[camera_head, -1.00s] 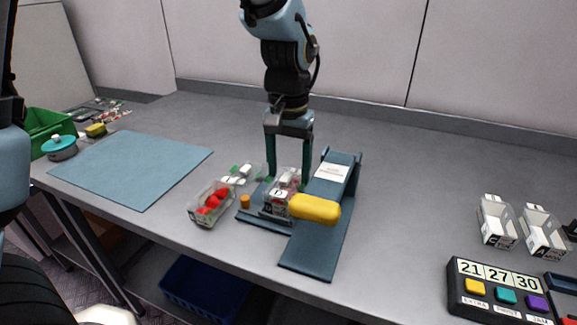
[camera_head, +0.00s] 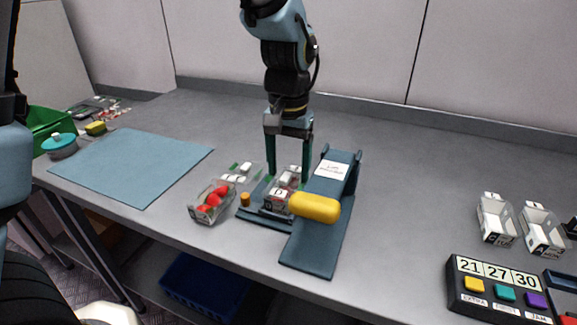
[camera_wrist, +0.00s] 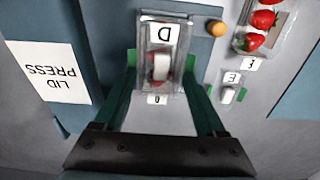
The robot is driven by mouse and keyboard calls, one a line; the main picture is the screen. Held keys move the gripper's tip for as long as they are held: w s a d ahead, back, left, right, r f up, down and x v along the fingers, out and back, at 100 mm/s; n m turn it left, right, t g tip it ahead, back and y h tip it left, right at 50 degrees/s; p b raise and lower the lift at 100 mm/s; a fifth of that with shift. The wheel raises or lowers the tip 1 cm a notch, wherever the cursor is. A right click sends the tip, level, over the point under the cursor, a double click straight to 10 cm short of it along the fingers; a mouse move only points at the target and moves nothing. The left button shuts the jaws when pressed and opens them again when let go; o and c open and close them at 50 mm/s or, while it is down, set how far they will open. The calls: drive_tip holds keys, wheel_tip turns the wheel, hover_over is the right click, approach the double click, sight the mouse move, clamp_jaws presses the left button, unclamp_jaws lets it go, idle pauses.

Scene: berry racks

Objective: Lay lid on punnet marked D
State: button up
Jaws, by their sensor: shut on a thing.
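The clear punnet marked D (camera_head: 279,204) stands on the blue base of the lid press, with its D label facing me. It also shows in the wrist view (camera_wrist: 163,35), with something red inside. My gripper (camera_head: 288,176) points down over this punnet. Its green fingers are apart at the width of the punnet, one on each side. It appears shut on a clear lid (camera_wrist: 162,68) with a white part in its middle, at the punnet's top. The lid's edges are hard to tell from the punnet's clear walls, so I cannot tell whether it rests on the rim.
The blue lid press (camera_head: 318,245) with its yellow handle (camera_head: 315,207) stands close on the right. An open punnet of red berries (camera_head: 211,202) is on the left. A blue mat (camera_head: 130,165) lies farther left. Two punnets (camera_head: 495,220) and a button box (camera_head: 500,295) stand right.

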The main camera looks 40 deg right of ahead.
drive_tip(key=o, duration=1.2)
drive_tip(key=shift+o, duration=0.2)
drive_tip(key=shift+r+p, duration=3.1)
drive_tip(key=shift+r, duration=0.45)
